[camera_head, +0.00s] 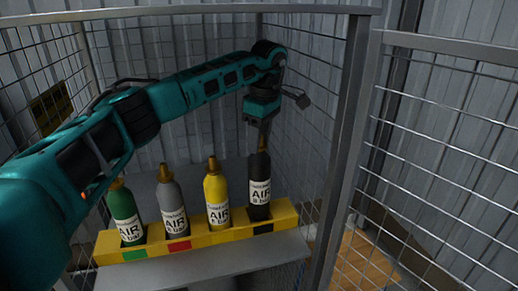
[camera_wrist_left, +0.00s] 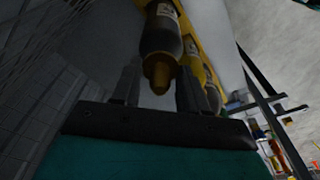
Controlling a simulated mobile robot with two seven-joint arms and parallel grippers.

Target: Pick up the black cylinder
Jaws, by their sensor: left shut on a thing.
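The black cylinder (camera_head: 259,187) with a white "AIR" label stands upright at the right end of the yellow rack (camera_head: 189,250), above a black marker. I cannot tell whether its base is raised in its slot. My left gripper (camera_head: 262,136) points down over its top and is shut on its neck. In the left wrist view, the dark cylinder (camera_wrist_left: 160,36) and its brass neck lie between the two fingers of the left gripper (camera_wrist_left: 157,84). My right gripper is not in view.
Green (camera_head: 125,212), grey (camera_head: 172,205) and yellow (camera_head: 216,198) cylinders stand in the same rack to the left. The rack is on a grey shelf (camera_head: 205,268). Wire mesh panels and a metal post (camera_head: 345,150) close in on the right.

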